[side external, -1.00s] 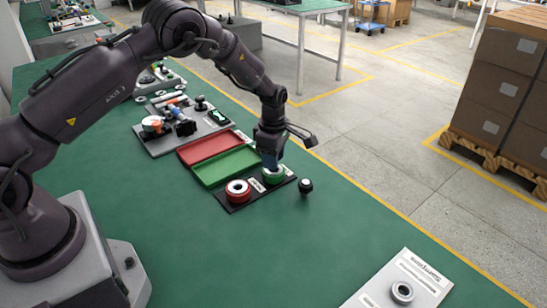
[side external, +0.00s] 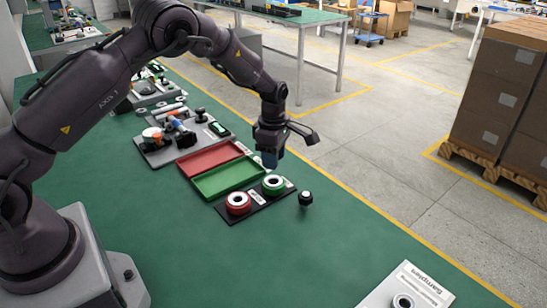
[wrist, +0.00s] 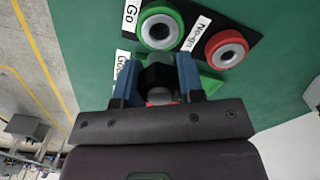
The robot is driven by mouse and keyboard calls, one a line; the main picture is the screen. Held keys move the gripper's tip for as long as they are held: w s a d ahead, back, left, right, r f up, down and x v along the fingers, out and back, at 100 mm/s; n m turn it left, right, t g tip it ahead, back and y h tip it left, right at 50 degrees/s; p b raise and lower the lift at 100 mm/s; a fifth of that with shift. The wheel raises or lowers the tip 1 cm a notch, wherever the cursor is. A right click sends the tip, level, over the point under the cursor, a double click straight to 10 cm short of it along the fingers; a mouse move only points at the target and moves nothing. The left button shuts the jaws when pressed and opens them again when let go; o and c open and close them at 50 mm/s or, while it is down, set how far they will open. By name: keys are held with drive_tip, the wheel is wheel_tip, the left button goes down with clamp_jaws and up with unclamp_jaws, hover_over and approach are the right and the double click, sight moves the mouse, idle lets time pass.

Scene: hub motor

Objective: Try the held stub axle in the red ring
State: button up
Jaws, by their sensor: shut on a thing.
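My gripper (side external: 270,160) is above and just behind the green ring (side external: 273,183), clear of it. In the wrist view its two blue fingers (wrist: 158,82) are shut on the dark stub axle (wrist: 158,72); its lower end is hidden. The red ring (side external: 238,201), with a pale inner sleeve and dark bore, sits on the black plate (side external: 258,207), left and in front of the green ring. In the wrist view the red ring (wrist: 227,48) is right of the axle, by the "No-go" label, and the green ring (wrist: 160,29) is beside "Go".
A red tray (side external: 211,157) and a green tray (side external: 230,178) lie behind the rings. A black knob-like part (side external: 306,198) stands right of the plate. A grey board with parts (side external: 160,153) is farther back. A sampling card (side external: 405,285) lies front right.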

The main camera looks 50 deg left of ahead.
drive_tip(key=s, duration=0.7)
drive_tip(key=s+f, duration=0.1)
drive_tip(key=s, duration=0.3)
drive_tip(key=shift+f, duration=1.6)
drive_tip(key=shift+f, duration=0.5)
idle(1.4)
drive_tip(key=shift+r, duration=0.3)
drive_tip(key=shift+r, duration=0.4)
